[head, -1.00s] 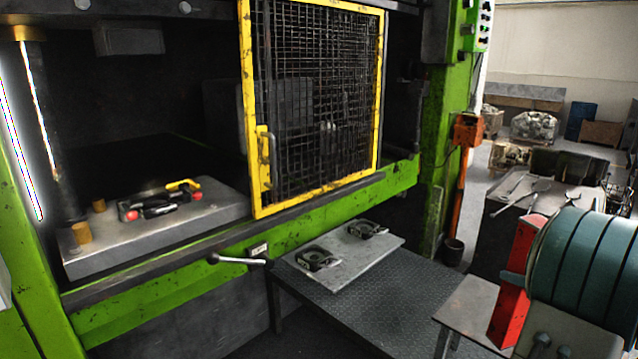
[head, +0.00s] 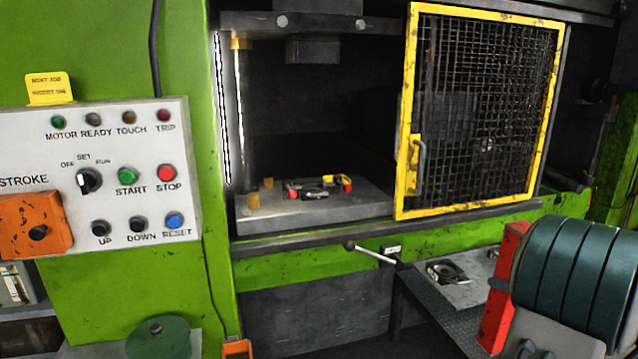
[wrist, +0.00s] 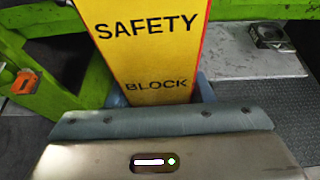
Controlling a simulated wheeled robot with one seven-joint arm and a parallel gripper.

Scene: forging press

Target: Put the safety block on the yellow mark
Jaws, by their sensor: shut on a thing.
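The safety block (wrist: 150,45) is a yellow bar with black lettering and red edges, seen close up in the wrist view. My gripper (wrist: 160,92) is shut on it, a bluish finger at each side. In the head view a red side face of the block (head: 500,290) shows at the right, beside my teal arm end; the rest of it is hidden. The block is apart from the press bed (head: 300,218). I cannot make out a separate yellow mark on the bed in the head view.
A dark fixture (head: 318,190) with red ends and a yellow part lies on the bed. The yellow mesh guard (head: 485,110) covers the opening's right side; its left side is open. A lever (head: 372,254) juts out below. The control panel (head: 115,180) stands left.

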